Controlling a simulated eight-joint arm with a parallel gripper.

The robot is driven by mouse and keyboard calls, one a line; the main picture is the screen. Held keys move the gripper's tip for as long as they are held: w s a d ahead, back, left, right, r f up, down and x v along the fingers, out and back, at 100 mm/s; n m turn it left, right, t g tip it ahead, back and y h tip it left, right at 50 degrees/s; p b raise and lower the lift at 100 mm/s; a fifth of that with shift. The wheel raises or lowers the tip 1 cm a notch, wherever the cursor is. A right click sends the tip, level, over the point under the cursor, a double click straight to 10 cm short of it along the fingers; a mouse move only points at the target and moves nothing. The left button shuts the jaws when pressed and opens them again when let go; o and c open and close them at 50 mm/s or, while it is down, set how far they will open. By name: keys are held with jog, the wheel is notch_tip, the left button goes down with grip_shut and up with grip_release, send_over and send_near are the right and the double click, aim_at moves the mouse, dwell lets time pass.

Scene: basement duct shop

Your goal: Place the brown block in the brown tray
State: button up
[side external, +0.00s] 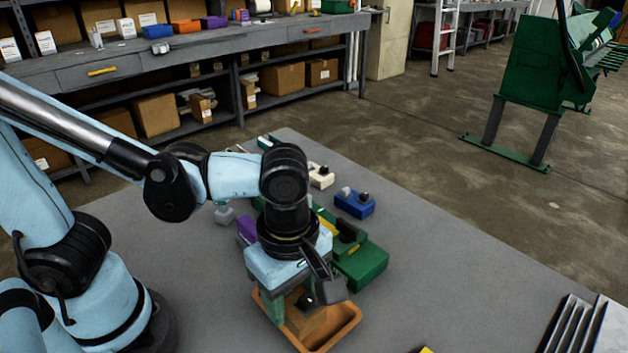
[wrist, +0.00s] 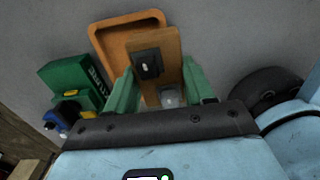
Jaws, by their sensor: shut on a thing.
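My gripper (side external: 297,305) points down over the tray and is shut on the brown block (wrist: 168,48). In the wrist view its green fingers (wrist: 158,88) press on both sides of the block, which has a black fitting on its face. The brown tray (side external: 352,322) is an open, shallow orange-brown tray at the front of the table. In the wrist view the tray (wrist: 98,36) lies behind and to the left of the block, which overlaps part of it. In the side view the block is mostly hidden by my gripper, so I cannot tell whether it touches the tray floor.
A green box (side external: 362,266) stands just behind the tray. A blue block (side external: 355,205), a white block (side external: 321,178) and a purple block (side external: 246,231) lie farther back. The table (side external: 450,290) is clear to the right, up to grey metal pieces (side external: 590,330) at the corner.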

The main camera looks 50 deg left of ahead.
jog(key=w+a+f, duration=0.1)
jog(key=w+f, duration=0.1)
jog(key=w, duration=0.1)
jog(key=w+a+f, duration=0.1)
jog(key=shift+w+a, duration=0.15)
jog(key=shift+a, duration=0.2)
jog(key=shift+f, duration=2.05)
jog(key=shift+f, duration=0.1)
jog(key=o, duration=1.3)
jog(key=shift+o, duration=0.2)
